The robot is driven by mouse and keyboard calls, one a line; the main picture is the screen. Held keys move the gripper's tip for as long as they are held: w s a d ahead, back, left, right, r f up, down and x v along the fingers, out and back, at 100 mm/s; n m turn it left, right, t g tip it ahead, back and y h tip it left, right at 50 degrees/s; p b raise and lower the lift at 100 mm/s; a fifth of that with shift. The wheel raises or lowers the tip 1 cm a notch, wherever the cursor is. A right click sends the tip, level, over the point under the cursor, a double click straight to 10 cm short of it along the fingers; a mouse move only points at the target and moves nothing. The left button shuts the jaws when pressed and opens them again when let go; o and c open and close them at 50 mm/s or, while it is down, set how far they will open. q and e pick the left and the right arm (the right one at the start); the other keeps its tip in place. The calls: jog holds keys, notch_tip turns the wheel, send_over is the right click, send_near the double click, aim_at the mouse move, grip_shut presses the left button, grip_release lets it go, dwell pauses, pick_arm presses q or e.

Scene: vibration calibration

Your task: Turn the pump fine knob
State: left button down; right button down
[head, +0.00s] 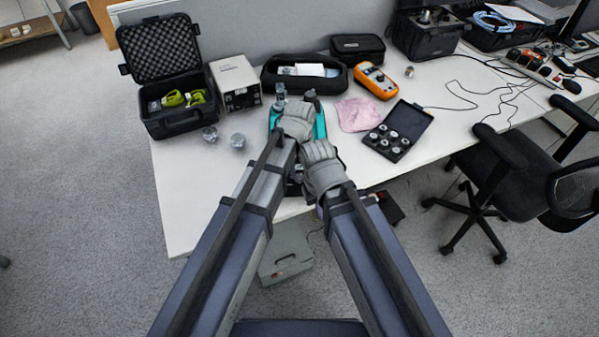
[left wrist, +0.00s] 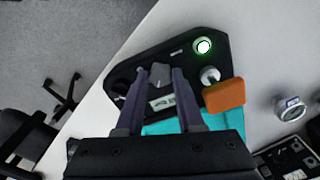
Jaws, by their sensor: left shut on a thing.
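The pump is a teal and black device, visible in the head view (head: 320,125) between and behind my grippers. In the left wrist view its black panel (left wrist: 125,70) and teal body (left wrist: 160,128) show. A small grey knob (left wrist: 159,73), which I take for the fine knob, sits between my left fingertips. My left gripper (left wrist: 160,72) is shut on it. In the head view the left gripper (head: 296,125) is over the pump and hides much of it. My right gripper (head: 319,160) is beside the pump's near right side; its fingers are hidden.
The panel also has a green-lit button (left wrist: 203,46), a metal fitting (left wrist: 210,75) and an orange block (left wrist: 224,96). Around the pump are a grey box (head: 235,82), an orange meter (head: 375,81), a pink cloth (head: 357,114) and a case of fittings (head: 398,130).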

pick_arm(q)
jog(key=m, duration=0.4)
jog(key=shift+m, duration=0.3)
jog(key=m, duration=0.3)
jog(key=shift+m, duration=0.4)
jog(key=m, duration=0.4)
jog(key=shift+m, duration=2)
jog(key=c, duration=0.5)
grip_release()
